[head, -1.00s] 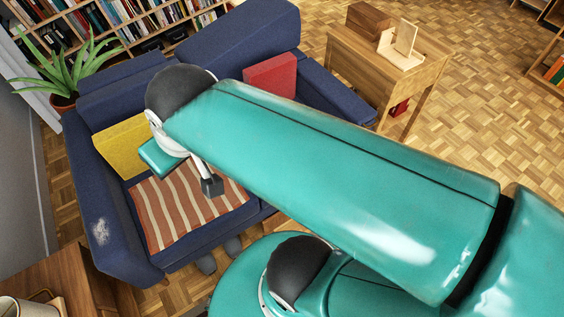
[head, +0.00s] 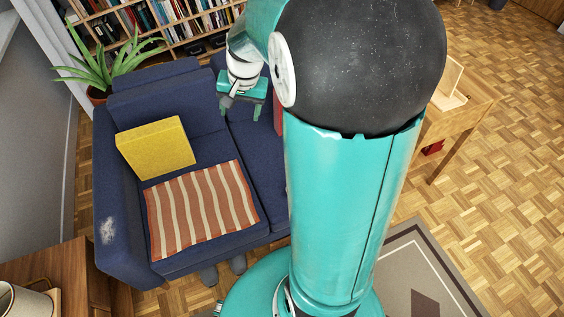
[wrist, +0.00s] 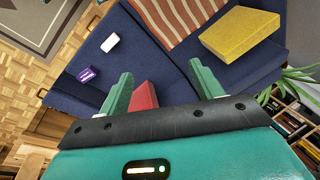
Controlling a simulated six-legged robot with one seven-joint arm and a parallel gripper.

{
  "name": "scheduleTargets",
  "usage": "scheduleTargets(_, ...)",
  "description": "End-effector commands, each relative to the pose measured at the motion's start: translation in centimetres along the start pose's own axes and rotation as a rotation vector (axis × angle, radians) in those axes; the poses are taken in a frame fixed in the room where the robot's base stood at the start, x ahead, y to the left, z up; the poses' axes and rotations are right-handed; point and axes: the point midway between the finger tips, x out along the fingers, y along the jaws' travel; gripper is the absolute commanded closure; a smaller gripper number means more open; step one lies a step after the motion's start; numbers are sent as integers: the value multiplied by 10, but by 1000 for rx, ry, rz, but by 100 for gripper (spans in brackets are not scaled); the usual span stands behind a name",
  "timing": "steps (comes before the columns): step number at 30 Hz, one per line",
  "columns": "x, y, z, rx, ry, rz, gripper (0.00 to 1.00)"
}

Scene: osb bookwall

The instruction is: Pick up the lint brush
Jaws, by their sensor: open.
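My gripper (head: 240,112) is open and empty above the middle of the blue sofa, near its backrest. In the wrist view its two green fingers (wrist: 161,75) are apart, with sofa fabric and part of a red cushion between and behind them. A small white object (wrist: 109,42) and a small purple object with white marks (wrist: 86,75) lie on the sofa, left of the fingers in the wrist view. I cannot tell which of these, if either, is the lint brush. My arm hides that part of the sofa in the head view.
The blue sofa (head: 184,97) bears a yellow cushion (head: 155,147), a striped cloth (head: 202,208) and a red cushion (wrist: 143,97). A pale fuzzy patch (head: 108,230) marks its arm. A bookcase (head: 160,25) and plant (head: 105,68) stand behind; a wooden table (head: 460,115) is right.

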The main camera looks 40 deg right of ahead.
Motion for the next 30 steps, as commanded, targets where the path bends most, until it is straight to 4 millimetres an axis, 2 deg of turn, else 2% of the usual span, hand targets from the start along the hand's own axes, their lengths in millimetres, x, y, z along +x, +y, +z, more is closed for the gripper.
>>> scheduleTargets(1,14,9,-12,49,-19,5,35)
scheduleTargets(6,57,36,-46,205,-65,8,35)
scheduleTargets(16,151,110,-97,515,-155,11,35)
scheduleTargets(24,236,184,-113,772,-226,11,35)
scheduleTargets(30,302,239,-107,967,-279,9,35)
